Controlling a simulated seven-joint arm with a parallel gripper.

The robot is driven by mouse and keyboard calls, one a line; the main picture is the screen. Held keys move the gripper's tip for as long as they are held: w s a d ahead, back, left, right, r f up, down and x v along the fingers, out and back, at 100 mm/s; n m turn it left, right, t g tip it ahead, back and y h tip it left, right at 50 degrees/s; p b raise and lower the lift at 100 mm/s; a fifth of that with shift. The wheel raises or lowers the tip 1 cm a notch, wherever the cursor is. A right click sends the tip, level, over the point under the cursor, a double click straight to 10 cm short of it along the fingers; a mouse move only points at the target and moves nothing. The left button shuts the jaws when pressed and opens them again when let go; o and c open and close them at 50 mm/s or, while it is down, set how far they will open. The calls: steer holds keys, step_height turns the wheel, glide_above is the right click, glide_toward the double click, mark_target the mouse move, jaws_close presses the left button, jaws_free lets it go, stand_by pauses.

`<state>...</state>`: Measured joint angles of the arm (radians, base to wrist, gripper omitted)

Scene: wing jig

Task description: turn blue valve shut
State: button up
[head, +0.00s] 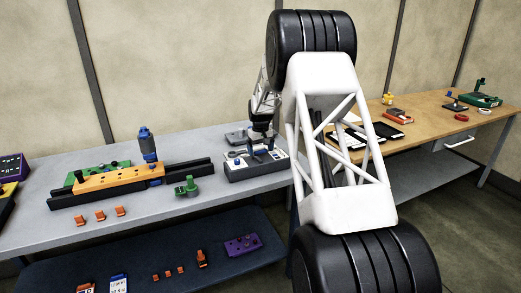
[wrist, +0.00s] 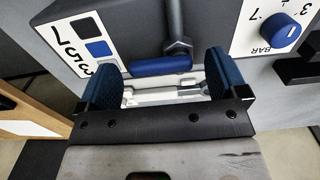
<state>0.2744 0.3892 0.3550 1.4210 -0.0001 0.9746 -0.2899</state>
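The blue valve handle (wrist: 162,66) is a short blue bar on a grey metal stem in the wrist view. It lies crosswise in the picture at the edge of a panel box (head: 258,172). My gripper (wrist: 158,80) is open, with one blue-padded finger on each side of the handle and a gap at both ends. I cannot tell whether the handle is between the pads or just beyond them. In the head view my gripper (head: 262,148) is over the box and hides much of its top.
A round blue knob (wrist: 280,32) marked BAR sits on the panel at the right in the wrist view. An orange jig block (head: 120,180) on a dark rail and a green clamp (head: 187,187) stand left of the box.

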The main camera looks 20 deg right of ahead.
steer(key=shift+r, duration=3.9)
